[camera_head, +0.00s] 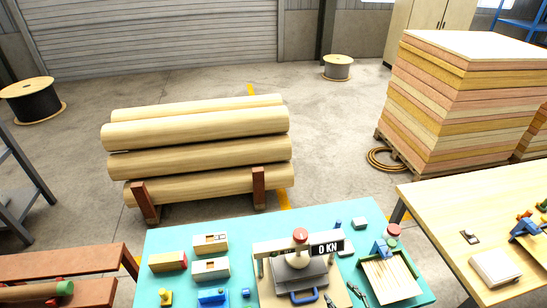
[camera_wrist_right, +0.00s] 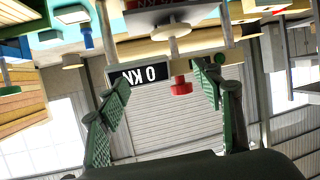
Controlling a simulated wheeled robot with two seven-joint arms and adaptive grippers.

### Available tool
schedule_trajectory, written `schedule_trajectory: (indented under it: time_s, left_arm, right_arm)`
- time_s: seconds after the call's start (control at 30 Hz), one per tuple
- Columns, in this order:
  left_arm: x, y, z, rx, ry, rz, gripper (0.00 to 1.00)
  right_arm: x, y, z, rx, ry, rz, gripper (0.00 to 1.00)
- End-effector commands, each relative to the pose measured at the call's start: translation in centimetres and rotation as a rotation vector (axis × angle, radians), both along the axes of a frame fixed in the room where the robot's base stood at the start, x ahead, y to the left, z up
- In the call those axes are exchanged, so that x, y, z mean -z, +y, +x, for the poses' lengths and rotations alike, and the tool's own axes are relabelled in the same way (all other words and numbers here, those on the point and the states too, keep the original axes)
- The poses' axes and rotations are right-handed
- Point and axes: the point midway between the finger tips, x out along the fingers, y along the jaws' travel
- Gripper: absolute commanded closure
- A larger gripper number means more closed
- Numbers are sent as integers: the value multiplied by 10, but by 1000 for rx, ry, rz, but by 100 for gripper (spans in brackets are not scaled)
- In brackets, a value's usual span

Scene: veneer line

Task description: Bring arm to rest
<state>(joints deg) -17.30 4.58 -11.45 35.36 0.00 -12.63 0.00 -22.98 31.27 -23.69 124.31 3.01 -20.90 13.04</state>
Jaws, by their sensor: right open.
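My right gripper (camera_head: 341,293) shows at the bottom edge of the head view, in front of the right part of the press (camera_head: 300,268). Only its dark fingertips show there. In the right wrist view its two green-padded fingers (camera_wrist_right: 165,86) stand wide apart with nothing between the pads. That view is upside down. The press's red knob (camera_wrist_right: 181,88) and its 0 KN display (camera_wrist_right: 145,74) appear beyond the fingers. My left gripper is in neither view.
The teal table (camera_head: 180,240) carries small wooden boxes (camera_head: 210,268), a wooden tray (camera_head: 390,281) and other small items around the press. A wooden table (camera_head: 440,208) stands at right. Logs (camera_head: 200,155) and stacked boards (camera_head: 450,100) lie beyond.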

Motion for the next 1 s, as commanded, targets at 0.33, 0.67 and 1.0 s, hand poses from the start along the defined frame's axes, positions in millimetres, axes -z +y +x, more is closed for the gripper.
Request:
schedule_trajectory:
  time_s: [0.33,0.67,1.0]
  left_arm:
    - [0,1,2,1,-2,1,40]
    - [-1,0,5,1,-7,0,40]
    - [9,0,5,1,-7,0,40]
  right_arm:
    - [46,-82,-79,301,442,-165,40]
    - [62,-114,-161,411,728,-210,40]
    - [109,-121,-195,438,880,-222,40]
